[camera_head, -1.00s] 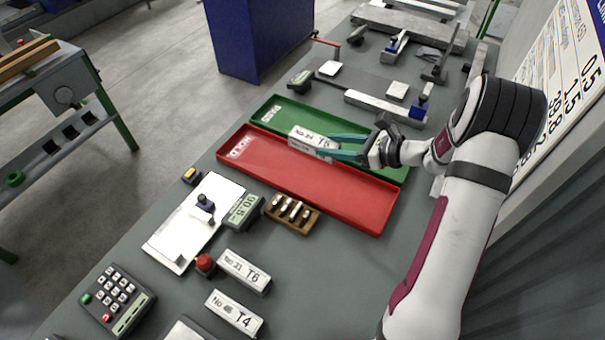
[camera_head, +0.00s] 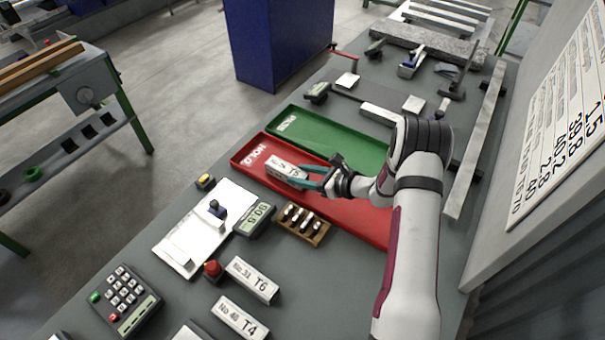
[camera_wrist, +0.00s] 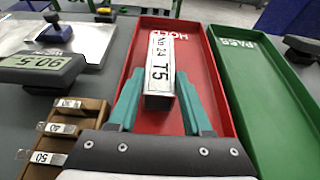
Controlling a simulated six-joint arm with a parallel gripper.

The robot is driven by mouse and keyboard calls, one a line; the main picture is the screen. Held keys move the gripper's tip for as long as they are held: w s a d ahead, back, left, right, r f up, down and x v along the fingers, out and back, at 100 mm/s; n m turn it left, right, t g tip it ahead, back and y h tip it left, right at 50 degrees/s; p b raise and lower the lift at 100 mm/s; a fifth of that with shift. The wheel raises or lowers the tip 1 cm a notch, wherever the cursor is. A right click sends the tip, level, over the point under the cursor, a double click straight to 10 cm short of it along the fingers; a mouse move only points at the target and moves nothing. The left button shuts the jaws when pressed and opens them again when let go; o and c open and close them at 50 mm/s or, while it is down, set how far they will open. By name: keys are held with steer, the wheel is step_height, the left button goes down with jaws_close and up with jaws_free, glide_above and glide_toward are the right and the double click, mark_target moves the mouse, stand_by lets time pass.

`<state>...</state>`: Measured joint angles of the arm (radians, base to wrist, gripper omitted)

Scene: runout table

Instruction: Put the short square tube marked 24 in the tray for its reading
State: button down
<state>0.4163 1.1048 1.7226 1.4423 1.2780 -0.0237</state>
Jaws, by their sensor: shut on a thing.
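The short square tube (camera_head: 284,168) is pale with a label reading No 24 and T5, clear in the wrist view (camera_wrist: 160,62). My gripper (camera_head: 306,178) is shut on it, with teal fingers on both sides, also in the wrist view (camera_wrist: 158,92). The tube is over the red tray (camera_head: 367,222), towards its end lettered HOLD. I cannot tell whether it touches the tray floor. The green tray (camera_head: 340,140), lettered PASS, lies beside the red one and is empty where visible. The gauge display (camera_wrist: 40,70) reads 90.5.
A wooden block with several small pieces (camera_head: 303,225) stands close to the red tray's near side. Two other labelled tubes, T6 (camera_head: 252,279) and T4 (camera_head: 240,317), lie nearer. A red button (camera_head: 212,270) and a keypad (camera_head: 124,298) are at lower left.

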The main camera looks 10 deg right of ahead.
steer(key=shift+f, duration=0.15)
steer(key=shift+c, duration=1.7)
jaws_free()
